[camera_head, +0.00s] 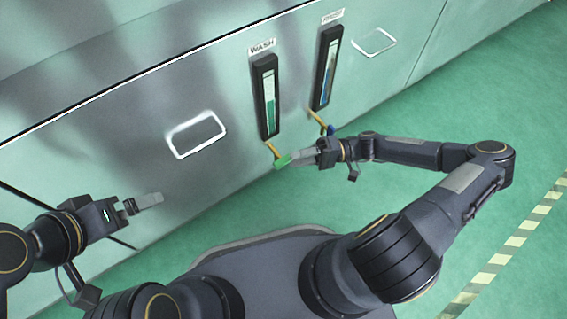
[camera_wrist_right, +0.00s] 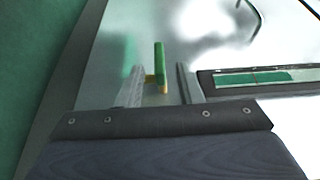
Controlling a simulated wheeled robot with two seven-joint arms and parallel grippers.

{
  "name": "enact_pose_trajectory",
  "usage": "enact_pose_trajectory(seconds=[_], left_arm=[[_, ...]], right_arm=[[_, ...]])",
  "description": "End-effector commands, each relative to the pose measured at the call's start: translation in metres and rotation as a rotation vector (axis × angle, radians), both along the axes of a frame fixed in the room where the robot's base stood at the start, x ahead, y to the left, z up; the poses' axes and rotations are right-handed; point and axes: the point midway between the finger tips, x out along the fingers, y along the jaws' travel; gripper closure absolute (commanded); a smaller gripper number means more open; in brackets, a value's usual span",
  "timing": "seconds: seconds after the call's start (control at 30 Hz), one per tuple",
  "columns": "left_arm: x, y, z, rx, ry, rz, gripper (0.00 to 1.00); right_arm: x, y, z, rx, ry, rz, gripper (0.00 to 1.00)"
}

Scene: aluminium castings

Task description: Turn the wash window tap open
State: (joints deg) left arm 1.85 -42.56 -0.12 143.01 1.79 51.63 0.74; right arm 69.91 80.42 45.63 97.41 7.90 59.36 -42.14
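The wash window (camera_head: 267,97) is a dark upright frame with a green-filled sight strip under a WASH label. Below it, a yellow stem ends in the wash tap's green handle (camera_head: 282,161). In the right wrist view the green handle (camera_wrist_right: 160,62) stands between my two finger tips, with gaps showing on both sides. My right gripper (camera_head: 293,158) is open at the handle and partly covers it in the head view. My left gripper (camera_head: 150,200) is empty near the wall at the left; its finger gap is not clear.
A second window (camera_head: 326,68), with blue in its strip, is to the right. Its yellow stem and blue tap handle (camera_head: 330,129) are close to my right gripper. White-rimmed handles (camera_head: 196,134) are on the wall. The green floor (camera_head: 470,100) at right is clear.

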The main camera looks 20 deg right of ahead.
Motion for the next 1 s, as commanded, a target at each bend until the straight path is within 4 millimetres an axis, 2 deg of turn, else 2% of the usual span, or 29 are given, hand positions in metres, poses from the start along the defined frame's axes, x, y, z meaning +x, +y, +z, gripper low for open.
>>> enact_pose_trajectory(seconds=[0.1, 0.3, 0.63, 0.9, 1.0], left_arm=[[0.000, 0.000, -0.009, 0.000, 0.000, 0.000, 0.00], [0.000, 0.000, -0.015, 0.000, 0.000, 0.000, 0.00], [0.000, 0.000, -0.015, 0.000, 0.001, 0.000, 0.00], [0.000, 0.000, -0.015, 0.000, 0.000, 0.000, 0.00], [0.000, 0.000, -0.015, 0.000, 0.001, 0.000, 0.00]], right_arm=[[0.000, 0.021, -0.002, 0.003, 0.000, 0.004, 0.67], [0.002, 0.043, -0.001, -0.001, 0.001, 0.003, 0.67], [0.002, 0.047, 0.000, -0.002, 0.002, 0.001, 0.67], [0.002, 0.047, 0.000, -0.002, 0.002, 0.001, 1.00], [0.002, 0.047, 0.000, -0.002, 0.002, 0.001, 1.00]])
